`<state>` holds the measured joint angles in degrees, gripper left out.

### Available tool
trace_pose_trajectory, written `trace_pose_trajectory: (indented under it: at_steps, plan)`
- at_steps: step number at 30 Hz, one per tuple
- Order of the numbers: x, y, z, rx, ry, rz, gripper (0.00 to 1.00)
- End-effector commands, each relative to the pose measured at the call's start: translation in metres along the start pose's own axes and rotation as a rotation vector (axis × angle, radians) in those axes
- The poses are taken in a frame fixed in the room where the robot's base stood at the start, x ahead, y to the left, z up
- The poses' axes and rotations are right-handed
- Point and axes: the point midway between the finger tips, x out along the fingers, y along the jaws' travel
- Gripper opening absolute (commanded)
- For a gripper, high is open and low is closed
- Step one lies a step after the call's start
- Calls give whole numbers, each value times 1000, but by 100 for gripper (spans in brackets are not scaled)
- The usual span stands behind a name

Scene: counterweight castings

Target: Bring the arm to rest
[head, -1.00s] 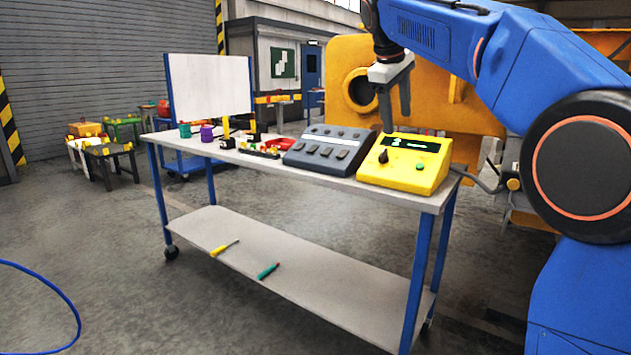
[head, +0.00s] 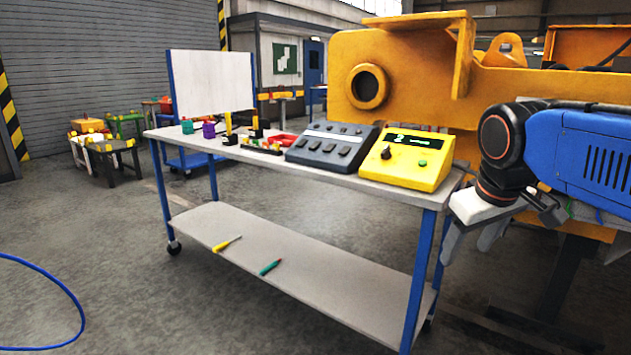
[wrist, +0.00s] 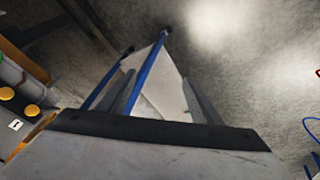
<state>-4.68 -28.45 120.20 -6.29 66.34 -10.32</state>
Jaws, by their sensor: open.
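My gripper (head: 468,243) hangs at the right of the head view, just past the right end of the workbench (head: 330,178), with its fingers pointing down. It is open and nothing shows between its fingers. My blue arm reaches in from the right edge. In the wrist view the two grey fingers (wrist: 163,98) stand apart, with the bench's blue leg and pale lower shelf (wrist: 164,85) between and beyond them. Whether the gripper touches the bench cannot be told, but a gap seems to show.
A yellow control box (head: 407,158) and a dark grey button box (head: 333,146) sit on the bench top near my gripper. A large yellow casting (head: 420,75) stands behind. A screwdriver (head: 227,244) and a green tool (head: 270,267) lie on the lower shelf.

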Motion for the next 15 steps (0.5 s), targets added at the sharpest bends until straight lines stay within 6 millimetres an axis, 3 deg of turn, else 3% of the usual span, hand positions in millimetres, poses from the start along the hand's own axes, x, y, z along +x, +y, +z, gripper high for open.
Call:
trace_pose_trajectory:
  at_steps: [1,9,15]
  plan:
    - [9,-6,23,30,3,-7,59]
    - [64,-38,121,200,24,-45,59]
    - [93,-54,164,278,31,-62,59]
